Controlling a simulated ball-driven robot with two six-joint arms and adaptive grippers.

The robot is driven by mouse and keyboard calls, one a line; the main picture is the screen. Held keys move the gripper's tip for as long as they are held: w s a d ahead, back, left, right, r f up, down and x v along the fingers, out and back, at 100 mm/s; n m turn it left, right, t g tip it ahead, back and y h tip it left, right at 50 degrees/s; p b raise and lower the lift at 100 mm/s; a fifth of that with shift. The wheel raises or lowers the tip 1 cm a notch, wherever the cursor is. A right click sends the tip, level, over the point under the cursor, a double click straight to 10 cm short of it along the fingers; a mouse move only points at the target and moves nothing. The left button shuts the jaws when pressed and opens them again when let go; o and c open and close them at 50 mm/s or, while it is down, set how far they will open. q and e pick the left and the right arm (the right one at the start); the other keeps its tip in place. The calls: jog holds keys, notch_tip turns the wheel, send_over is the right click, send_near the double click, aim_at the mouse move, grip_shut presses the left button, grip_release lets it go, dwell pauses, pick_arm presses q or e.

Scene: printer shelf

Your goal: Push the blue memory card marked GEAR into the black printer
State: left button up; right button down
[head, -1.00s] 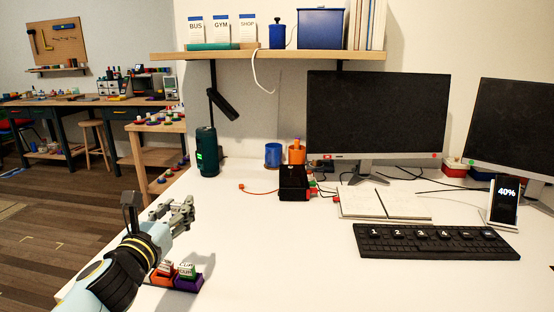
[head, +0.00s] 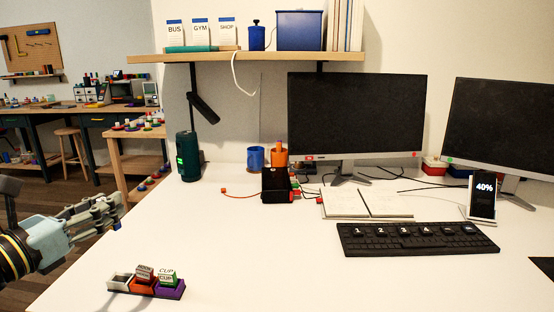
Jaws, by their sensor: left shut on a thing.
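My left gripper (head: 116,213) is at the left side of the head view, over the desk's left edge. It is shut on a small blue piece (head: 117,225), which looks like the blue memory card; only a bit shows below the fingertips and no GEAR mark is readable. A card holder (head: 145,290) stands on the desk below and right of the gripper. Its grey left slot is empty; a red card (head: 145,270) and a green card (head: 167,275) marked CUP stand in the others. A small black box (head: 276,186) at mid-desk may be the black printer. My right gripper is not in view.
An open notebook (head: 366,204) and keyboard (head: 418,239) lie to the right. The white desk (head: 240,245) between holder and keyboard is clear.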

pick_arm(q)
jog(key=s+d+r+m+g+h, duration=0.6)
jog(key=s+d+r+m+h, duration=0.1)
jog(key=s+d, duration=0.3)
jog(key=shift+s+r+g+h+b, duration=0.3)
jog(key=shift+r+h, duration=0.1)
jog(key=shift+h, duration=0.4)
